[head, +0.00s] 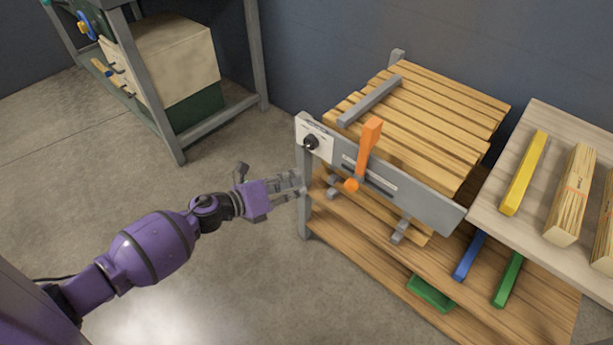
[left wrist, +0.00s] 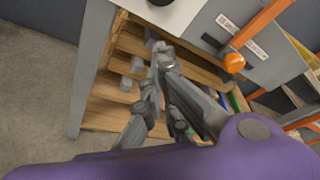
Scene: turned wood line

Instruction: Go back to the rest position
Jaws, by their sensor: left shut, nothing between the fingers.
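My left gripper (head: 290,187) is at the end of my purple arm, which comes in from the left in the head view. It is beside the left front leg of a wooden-slat rack with a grey front plate (head: 425,195). The gripper is shut and empty. In the left wrist view its grey fingers (left wrist: 160,62) are together in front of the rack's lower wooden boards (left wrist: 120,75). An orange lever (head: 368,145) with an orange ball at its lower end is on the front plate, and it also shows in the left wrist view (left wrist: 262,22). My right gripper is in neither view.
A black knob (head: 311,142) is on the plate's left end. A pale table (head: 545,120) with a yellow bar (head: 523,172) and wood bundles (head: 572,195) stands right. Blue (head: 468,256) and green bars (head: 508,280) are below. Floor (head: 240,300) around my arm is clear.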

